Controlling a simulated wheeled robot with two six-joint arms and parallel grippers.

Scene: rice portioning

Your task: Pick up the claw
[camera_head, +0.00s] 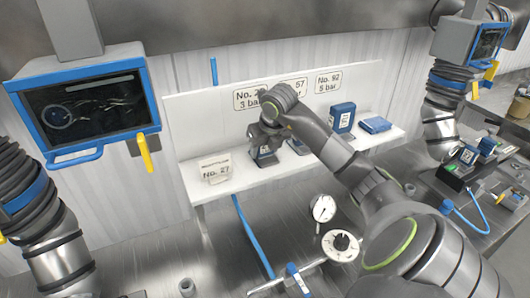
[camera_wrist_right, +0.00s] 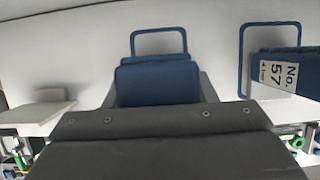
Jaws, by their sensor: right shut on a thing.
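No object that I can clearly identify as a claw shows. My right gripper (camera_head: 264,146) is at the white shelf, in front of its back panel. It is shut on a blue block (camera_wrist_right: 157,84), which sits between its fingers in the right wrist view. In the head view the block (camera_head: 266,158) is small, dark and partly hidden by the gripper. A blue outline (camera_wrist_right: 158,42) is marked on the white surface just beyond the block. I cannot tell whether the block touches the shelf. My left gripper is not in view.
A block labelled No. 57 (camera_wrist_right: 280,72) is at right. A gauge (camera_head: 322,208) and valve (camera_head: 341,245) stand below.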

